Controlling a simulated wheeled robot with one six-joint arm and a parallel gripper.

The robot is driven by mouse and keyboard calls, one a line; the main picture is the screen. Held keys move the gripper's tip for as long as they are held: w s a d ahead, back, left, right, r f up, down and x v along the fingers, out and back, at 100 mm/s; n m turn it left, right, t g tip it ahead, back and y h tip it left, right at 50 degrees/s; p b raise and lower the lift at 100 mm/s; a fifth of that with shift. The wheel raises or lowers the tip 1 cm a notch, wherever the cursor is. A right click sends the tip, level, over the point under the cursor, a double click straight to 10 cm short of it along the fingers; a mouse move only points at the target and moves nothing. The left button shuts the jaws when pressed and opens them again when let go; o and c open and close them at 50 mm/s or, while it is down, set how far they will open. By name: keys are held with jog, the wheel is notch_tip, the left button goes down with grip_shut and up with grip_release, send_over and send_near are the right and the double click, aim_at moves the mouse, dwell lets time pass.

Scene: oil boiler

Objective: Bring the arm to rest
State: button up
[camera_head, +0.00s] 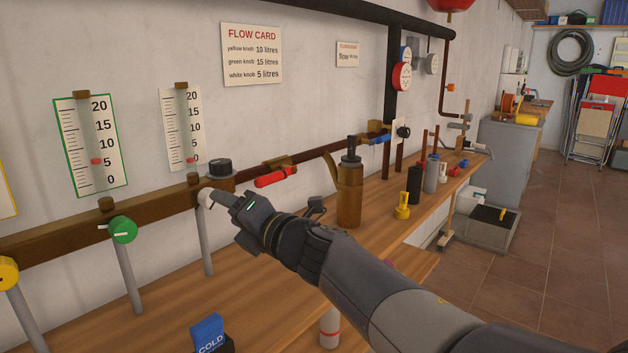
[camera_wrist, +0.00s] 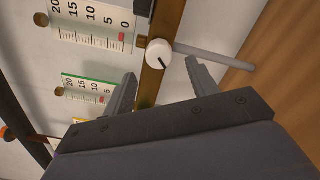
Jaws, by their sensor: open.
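My arm reaches across the head view from the lower right to the pipe on the wall. My gripper (camera_head: 224,205) is at the white knob (camera_head: 205,197), which is partly hidden by it. In the wrist view my gripper (camera_wrist: 160,68) is open, one finger on each side. The white knob (camera_wrist: 158,53) shows between and just beyond the fingertips, with a dark pointer mark. A gap shows on both sides of it. Nothing is held.
The brown pipe (camera_head: 70,232) carries a green knob (camera_head: 123,229) and a yellow knob (camera_head: 8,273). Gauges (camera_head: 182,128) hang above. A brown oil can (camera_head: 350,190) and a yellow item (camera_head: 402,205) stand on the bench (camera_head: 270,290) near my arm. Open floor (camera_head: 540,240) lies right.

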jog(key=x, duration=0.6)
jog(key=shift+w+a, duration=0.1)
jog(key=shift+r+m+p, duration=0.15)
jog(key=shift+m+p, duration=0.25)
jog(key=shift+m, duration=0.1)
jog(key=m+p, duration=0.1)
jog(key=m, duration=0.1)
jog(key=shift+r+m, duration=0.1)
jog(key=shift+m, duration=0.2)
jog(key=m+p, duration=0.4)
jog(key=m, duration=0.3)
jog(key=m+p, duration=0.2)
jog(key=m, duration=0.1)
jog(key=shift+m, duration=0.3)
jog(key=m+p, duration=0.3)
jog(key=m, duration=0.1)
jog(key=m+p, duration=0.2)
jog(key=m, duration=0.1)
jog(key=shift+m+p, duration=0.6)
jog(key=shift+m, duration=0.1)
jog(key=shift+f, duration=0.2)
